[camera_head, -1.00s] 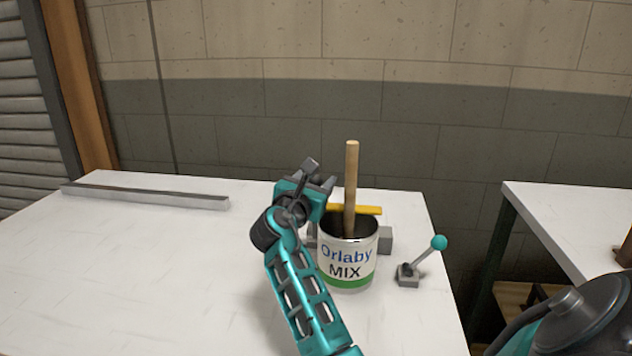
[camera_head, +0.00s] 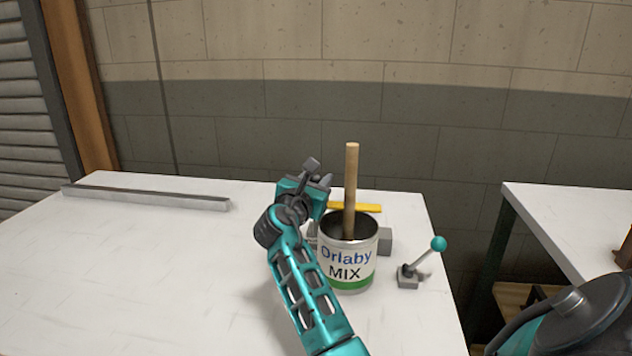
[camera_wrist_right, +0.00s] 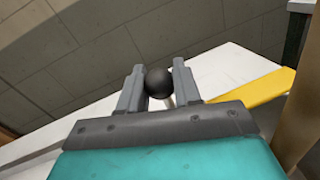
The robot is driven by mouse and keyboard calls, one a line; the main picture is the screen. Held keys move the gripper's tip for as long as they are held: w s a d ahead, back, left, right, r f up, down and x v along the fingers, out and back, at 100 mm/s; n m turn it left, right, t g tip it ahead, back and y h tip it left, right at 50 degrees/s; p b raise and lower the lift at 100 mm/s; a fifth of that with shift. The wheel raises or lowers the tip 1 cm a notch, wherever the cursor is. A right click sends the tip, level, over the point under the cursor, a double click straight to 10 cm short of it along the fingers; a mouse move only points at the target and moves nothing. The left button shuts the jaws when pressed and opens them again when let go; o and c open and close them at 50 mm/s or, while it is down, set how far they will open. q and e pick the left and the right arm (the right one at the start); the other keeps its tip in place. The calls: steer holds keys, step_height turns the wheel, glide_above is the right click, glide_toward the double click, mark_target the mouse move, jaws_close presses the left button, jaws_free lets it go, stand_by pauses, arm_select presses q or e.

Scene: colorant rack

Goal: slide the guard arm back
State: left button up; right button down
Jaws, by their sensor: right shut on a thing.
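The guard arm is a flat yellow bar (camera_head: 362,208) behind the can's mouth. It also shows at the right in the right wrist view (camera_wrist_right: 250,99). My right gripper (camera_head: 325,183) is at the bar's left end, left of and behind the can. In the right wrist view its two grey fingers (camera_wrist_right: 158,85) are shut on a black ball knob (camera_wrist_right: 159,82) on a short pale stem. The join between knob and bar is hidden. The white can (camera_head: 345,262), labelled "Orlaby MIX", stands on the table with a wooden stick (camera_head: 351,185) upright in it. My left gripper is not in view.
A small lever with a teal ball (camera_head: 438,243) stands right of the can. Grey blocks (camera_head: 385,240) sit beside the can. A long metal bar (camera_head: 145,197) lies at the back left of the white table (camera_head: 150,270). The table's left part is clear.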

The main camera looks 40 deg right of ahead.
steer(key=x, duration=0.3)
steer(key=shift+w+a, duration=0.2)
steer(key=shift+w, duration=0.05)
steer(key=c, duration=0.8)
jaws_free()
steer(key=shift+s+a, duration=0.1)
steer(key=p+v, duration=0.1)
steer(key=v, duration=1.1)
steer(key=shift+s+a+p, duration=0.2)
steer(key=shift+a+p, duration=0.1)
steer(key=shift+p, duration=0.1)
